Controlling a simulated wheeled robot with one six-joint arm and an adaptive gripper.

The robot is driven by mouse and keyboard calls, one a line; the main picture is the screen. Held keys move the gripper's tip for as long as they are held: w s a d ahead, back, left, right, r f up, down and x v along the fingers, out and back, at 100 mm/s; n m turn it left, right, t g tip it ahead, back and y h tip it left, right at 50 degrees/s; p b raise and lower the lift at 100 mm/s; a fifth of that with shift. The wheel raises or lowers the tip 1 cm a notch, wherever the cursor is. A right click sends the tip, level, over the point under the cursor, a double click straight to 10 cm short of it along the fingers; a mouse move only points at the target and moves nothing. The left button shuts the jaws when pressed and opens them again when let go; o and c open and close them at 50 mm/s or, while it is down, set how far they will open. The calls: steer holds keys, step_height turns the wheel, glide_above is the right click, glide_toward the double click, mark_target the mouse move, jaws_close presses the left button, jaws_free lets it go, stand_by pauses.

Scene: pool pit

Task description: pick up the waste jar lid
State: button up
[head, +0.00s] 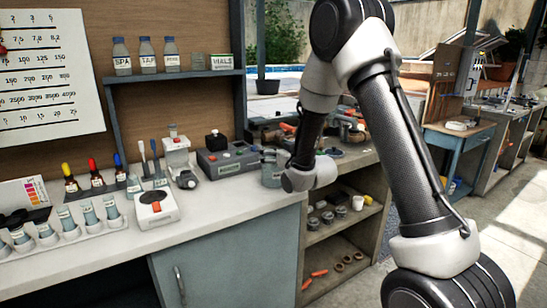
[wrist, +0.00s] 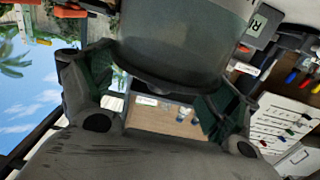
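The waste jar (head: 271,172) is a grey vessel near the right end of the white counter in the head view, beside my wrist. In the wrist view a large grey body, which looks like the jar (wrist: 205,20), fills the upper middle. Its darker rounded end, seemingly the lid (wrist: 165,66), has a small knob and faces my gripper. My gripper (wrist: 155,92) is open, with one green-padded finger left of the knob and one right of it. I see no finger closed on the lid; whether a pad touches its rim I cannot tell. My arm hides part of the jar's surroundings in the head view.
A grey control box (head: 228,160) and a white device with a red spot (head: 156,208) stand left of the jar. A rack of vials (head: 66,220) is farther left. A cluttered shelf unit (head: 345,215) stands right of the counter. The counter's front strip is clear.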

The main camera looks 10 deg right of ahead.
steer(key=c, duration=0.3)
steer(key=shift+c, duration=0.2)
steer(key=shift+r, duration=0.1)
